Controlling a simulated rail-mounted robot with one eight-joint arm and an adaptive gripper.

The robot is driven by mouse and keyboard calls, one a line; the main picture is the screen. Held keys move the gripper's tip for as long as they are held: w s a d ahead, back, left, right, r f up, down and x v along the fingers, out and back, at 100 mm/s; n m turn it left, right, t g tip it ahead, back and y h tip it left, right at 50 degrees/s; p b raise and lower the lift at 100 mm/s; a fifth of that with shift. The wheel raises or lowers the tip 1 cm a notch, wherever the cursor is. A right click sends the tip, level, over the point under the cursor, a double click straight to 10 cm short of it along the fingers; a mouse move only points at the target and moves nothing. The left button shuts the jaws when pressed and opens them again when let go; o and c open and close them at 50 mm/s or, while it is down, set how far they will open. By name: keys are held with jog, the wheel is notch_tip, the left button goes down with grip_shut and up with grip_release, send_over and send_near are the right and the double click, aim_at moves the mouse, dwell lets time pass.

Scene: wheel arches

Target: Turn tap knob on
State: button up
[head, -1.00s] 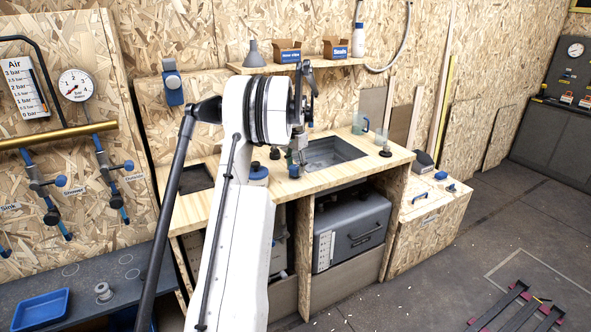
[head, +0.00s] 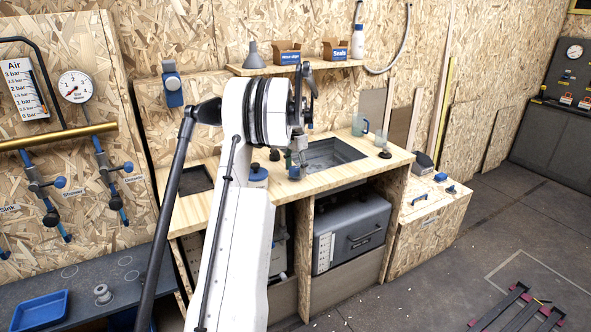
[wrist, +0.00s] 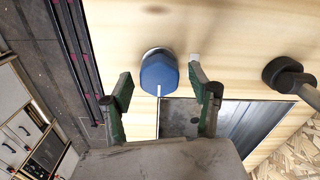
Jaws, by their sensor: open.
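A blue knob (wrist: 159,74) with a white line on it stands on the wooden counter, beside the sink, in the wrist view. My gripper (wrist: 160,78) is open, with one finger on each side of the knob. I see a gap on both sides, so the fingers do not appear closed on it. In the head view my gripper (head: 297,160) is low over the counter at the sink's left end, and the knob is hard to make out there. A dark fitting with a grey pipe (wrist: 290,78), perhaps the tap spout, is to the right in the wrist view.
The sink basin (head: 332,153) is sunk into the wooden counter (head: 335,180). A blue-topped container (head: 258,175) stands left of my gripper. A translucent cup (head: 360,125) and a dark item (head: 385,154) are on the right. A shelf (head: 290,68) with boxes is above.

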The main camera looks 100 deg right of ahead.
aim_at(296, 168)
notch_tip(296, 168, up, 12)
dwell(0.6)
dwell(0.5)
